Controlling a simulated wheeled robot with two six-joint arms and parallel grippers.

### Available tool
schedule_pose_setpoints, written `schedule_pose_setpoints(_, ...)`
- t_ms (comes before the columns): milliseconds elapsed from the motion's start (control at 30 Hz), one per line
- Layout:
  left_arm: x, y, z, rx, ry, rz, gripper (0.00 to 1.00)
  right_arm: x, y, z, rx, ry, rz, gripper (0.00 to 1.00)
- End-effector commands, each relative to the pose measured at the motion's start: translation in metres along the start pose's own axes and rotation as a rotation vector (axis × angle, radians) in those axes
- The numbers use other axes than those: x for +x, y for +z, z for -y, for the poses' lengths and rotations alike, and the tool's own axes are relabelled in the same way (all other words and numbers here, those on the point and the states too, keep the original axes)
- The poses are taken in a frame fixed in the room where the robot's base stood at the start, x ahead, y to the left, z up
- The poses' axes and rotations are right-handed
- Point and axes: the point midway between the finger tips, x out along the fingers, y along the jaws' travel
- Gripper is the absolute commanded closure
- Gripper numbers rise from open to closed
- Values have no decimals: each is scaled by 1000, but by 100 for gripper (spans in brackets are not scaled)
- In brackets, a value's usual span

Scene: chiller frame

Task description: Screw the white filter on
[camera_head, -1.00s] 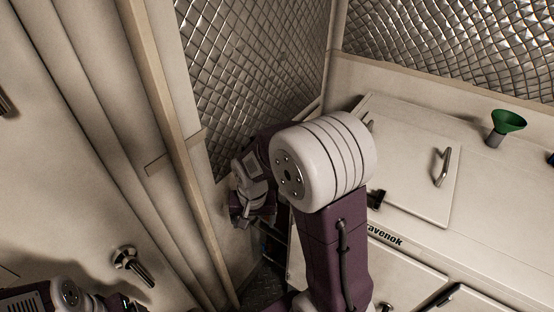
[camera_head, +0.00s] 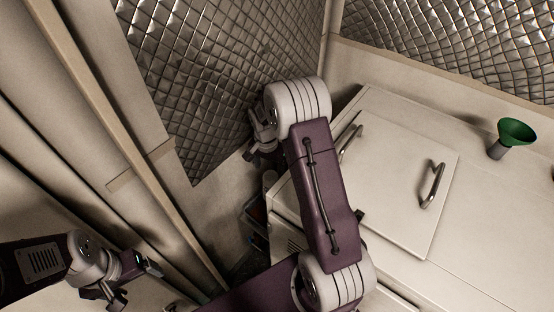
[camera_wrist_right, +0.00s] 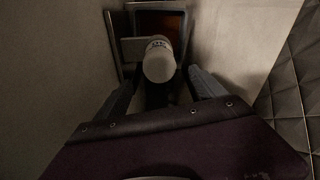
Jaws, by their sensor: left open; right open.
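The white filter (camera_wrist_right: 159,62) is a pale cylinder with dark print near its top, seen end-on in the right wrist view. It stands in front of a dark, brown-lined opening. My right gripper (camera_wrist_right: 163,80) is open, with one finger on each side of the filter's line; I cannot tell how far off the filter is. In the head view my right gripper (camera_head: 262,138) is by the quilted wall, beyond the chiller's left end, partly hidden by its own wrist. My left gripper (camera_head: 116,296) is open and empty at lower left.
The white chiller cabinet (camera_head: 400,175) fills the right, with a handled lid (camera_head: 405,190) and a green funnel (camera_head: 514,133) on top. The quilted metal wall (camera_head: 215,70) and a wooden post (camera_head: 110,110) bound the narrow gap at the chiller's left end.

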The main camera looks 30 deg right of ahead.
Motion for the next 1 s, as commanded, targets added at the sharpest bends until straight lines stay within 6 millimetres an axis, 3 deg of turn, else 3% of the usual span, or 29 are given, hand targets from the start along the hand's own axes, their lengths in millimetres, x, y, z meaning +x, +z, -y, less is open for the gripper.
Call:
schedule_pose_setpoints(133,-2,0,0,-1,0,0,14,15,1,-1,-2,3,3,19)
schedule_pose_setpoints(500,-8,-1,0,0,0,0,14,81,0,0,-1,2,2,19)
schedule_pose_setpoints(867,-8,-1,0,0,0,0,14,90,0,0,-1,0,0,19)
schedule_pose_setpoints(1000,-8,-1,0,0,0,0,14,90,0,0,-1,0,0,55)
